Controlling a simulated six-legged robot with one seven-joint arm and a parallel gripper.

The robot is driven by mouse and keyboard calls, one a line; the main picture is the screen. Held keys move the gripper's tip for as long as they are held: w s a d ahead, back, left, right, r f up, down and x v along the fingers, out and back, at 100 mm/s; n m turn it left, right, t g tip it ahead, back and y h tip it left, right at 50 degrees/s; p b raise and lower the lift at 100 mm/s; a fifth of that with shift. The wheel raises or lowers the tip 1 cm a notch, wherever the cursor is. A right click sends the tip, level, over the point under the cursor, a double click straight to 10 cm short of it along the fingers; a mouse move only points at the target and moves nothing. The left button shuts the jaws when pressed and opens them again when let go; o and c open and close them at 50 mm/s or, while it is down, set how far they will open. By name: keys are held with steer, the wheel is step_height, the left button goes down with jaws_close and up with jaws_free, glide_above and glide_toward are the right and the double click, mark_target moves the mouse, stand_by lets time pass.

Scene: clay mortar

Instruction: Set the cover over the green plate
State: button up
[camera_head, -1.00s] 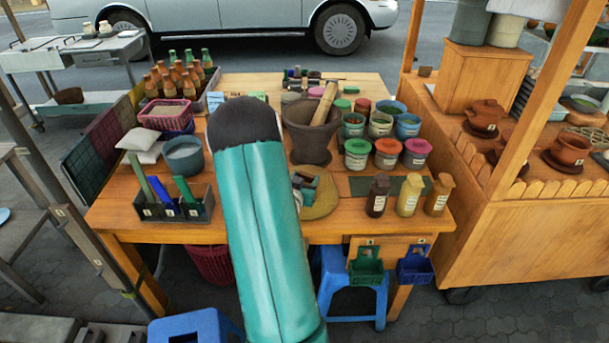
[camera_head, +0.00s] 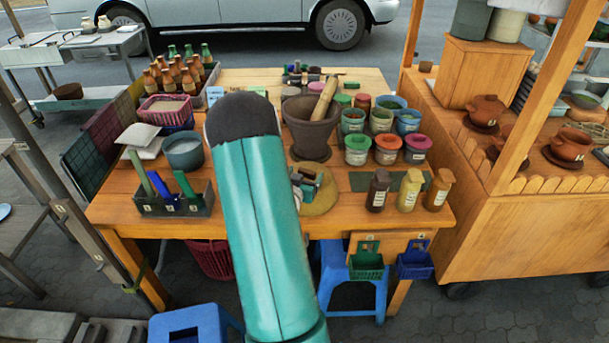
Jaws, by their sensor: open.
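My teal arm with its dark rounded joint stands across the middle of the body camera view.
A mortar (camera_head: 308,137) with a pestle (camera_head: 324,98) stands behind the mat. Jars (camera_head: 388,149) and bottles (camera_head: 409,190) stand to the right. A rack (camera_head: 170,200) and a grey bowl (camera_head: 184,151) are at the left. Blue stools (camera_head: 350,292) stand in front.

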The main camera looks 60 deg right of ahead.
steer(key=v, duration=1.3)
steer(key=shift+a, duration=0.2)
steer(key=w+a+r+n+t+y, duration=0.3)
steer(key=w+a+r+t+y, duration=0.15)
steer(key=w+a, duration=0.5)
steer(key=w+a+r+n+t+y, duration=0.35)
steer(key=w+a+r+y, duration=0.2)
steer(key=w+a, duration=0.4)
steer(key=s+a+r+n+g+y, duration=0.1)
steer(key=s+a+r+n+y, duration=0.2)
steer(key=a, duration=0.5)
steer(key=s+a+r+n+g+y, duration=0.1)
steer(key=s+a+r+n+y, duration=0.15)
steer(key=a, duration=0.55)
steer(key=s+a+r+n+g, duration=0.2)
steer(key=s+a+r+n, duration=0.2)
steer(key=s+a, duration=0.3)
steer(key=s+r, duration=0.1)
steer(key=s, duration=0.4)
steer(key=shift+g, duration=0.3)
